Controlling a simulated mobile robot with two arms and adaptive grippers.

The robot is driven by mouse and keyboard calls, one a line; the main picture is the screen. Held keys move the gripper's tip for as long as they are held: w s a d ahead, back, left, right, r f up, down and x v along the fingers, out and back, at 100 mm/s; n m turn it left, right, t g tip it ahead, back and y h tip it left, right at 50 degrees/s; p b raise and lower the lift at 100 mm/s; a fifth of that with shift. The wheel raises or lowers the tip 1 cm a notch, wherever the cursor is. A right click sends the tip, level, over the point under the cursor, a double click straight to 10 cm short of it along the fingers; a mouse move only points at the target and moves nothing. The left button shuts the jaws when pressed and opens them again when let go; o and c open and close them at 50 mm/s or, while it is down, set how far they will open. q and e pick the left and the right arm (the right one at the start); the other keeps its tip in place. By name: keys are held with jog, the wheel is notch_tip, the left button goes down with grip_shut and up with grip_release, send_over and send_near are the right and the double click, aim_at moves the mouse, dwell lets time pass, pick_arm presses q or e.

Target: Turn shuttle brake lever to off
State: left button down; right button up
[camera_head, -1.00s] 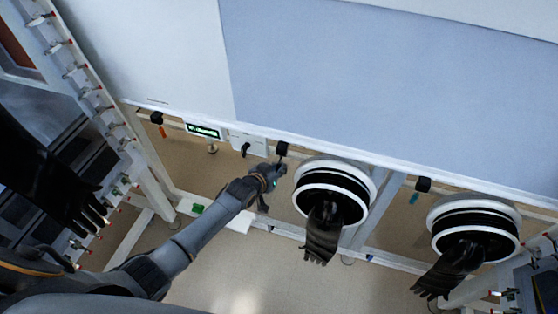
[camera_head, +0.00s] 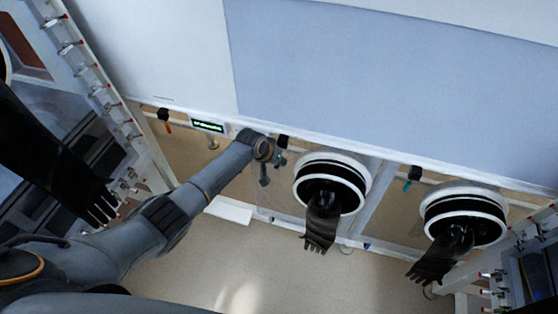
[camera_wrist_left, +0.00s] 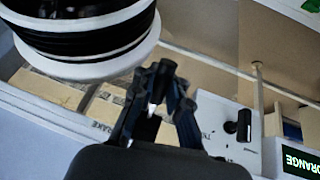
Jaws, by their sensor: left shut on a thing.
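My left arm reaches in from the left in the head view, and my left gripper (camera_head: 272,170) is at the front rail, just left of the nearer round glove port. In the left wrist view the gripper (camera_wrist_left: 163,85) is shut, with a small pale-tipped dark piece (camera_wrist_left: 153,108) between its fingers. This appears to be the brake lever; its full shape and angle are hidden by the fingers. My right gripper is not in view.
Two white-ringed glove ports (camera_head: 333,172) (camera_head: 466,210) with hanging black gloves are right of my gripper. A white panel with a black knob (camera_wrist_left: 243,125) is right of the fingers in the wrist view. A green-lit display (camera_head: 208,126) is left of my wrist.

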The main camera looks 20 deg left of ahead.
pick_arm(q)
jog(key=shift+w+a+r, duration=0.1)
jog(key=shift+a+r, duration=0.05)
jog(key=shift+r, duration=0.05)
jog(key=c, duration=1.6)
grip_release()
jog(key=shift+o, duration=1.3)
jog(key=shift+r, duration=0.15)
jog(key=shift+s, duration=0.3)
jog(key=shift+w, duration=0.1)
jog(key=v, duration=1.2)
